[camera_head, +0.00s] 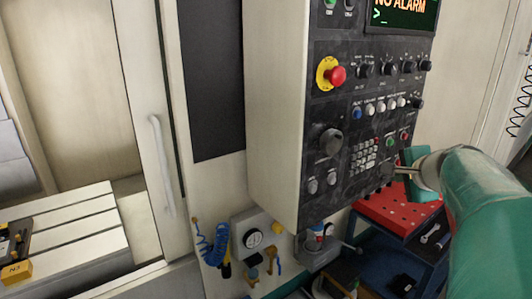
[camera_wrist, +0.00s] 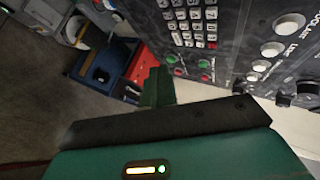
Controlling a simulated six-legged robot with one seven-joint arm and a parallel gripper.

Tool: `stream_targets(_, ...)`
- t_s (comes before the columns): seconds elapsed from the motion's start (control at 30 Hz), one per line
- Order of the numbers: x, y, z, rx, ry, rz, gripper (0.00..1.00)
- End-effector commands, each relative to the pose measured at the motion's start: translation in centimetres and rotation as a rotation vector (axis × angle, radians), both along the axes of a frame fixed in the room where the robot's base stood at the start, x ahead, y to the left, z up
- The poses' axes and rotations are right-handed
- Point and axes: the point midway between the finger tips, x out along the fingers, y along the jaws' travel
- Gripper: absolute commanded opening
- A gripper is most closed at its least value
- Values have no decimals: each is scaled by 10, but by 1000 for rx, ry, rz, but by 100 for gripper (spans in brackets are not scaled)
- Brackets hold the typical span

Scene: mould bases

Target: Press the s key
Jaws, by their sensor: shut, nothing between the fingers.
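The keypad (camera_head: 364,155) is a block of small pale keys on the dark control panel (camera_head: 345,110) of the machine. In the wrist view the keypad (camera_wrist: 192,22) shows at the top, cut off by the frame edge. The letters on the keys are too small to read, so I cannot tell which is the s key. My gripper (camera_head: 402,168) is shut and empty, at the right of the keypad in the head view. In the wrist view my gripper (camera_wrist: 158,72) points toward the panel's lower side, below the keypad; contact with the panel cannot be judged.
A red emergency stop button (camera_head: 337,75), a dark dial (camera_head: 330,141) and several knobs and buttons surround the keypad. A screen (camera_head: 402,14) reads "NO ALARM". A cart with a red top (camera_head: 385,212) stands below the panel, behind my arm.

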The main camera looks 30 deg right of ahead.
Motion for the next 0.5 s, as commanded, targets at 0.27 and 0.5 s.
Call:
stream_targets(0.27,24,4,-1,1,2,5,0)
stream_targets(0.5,57,8,-1,0,3,7,0)
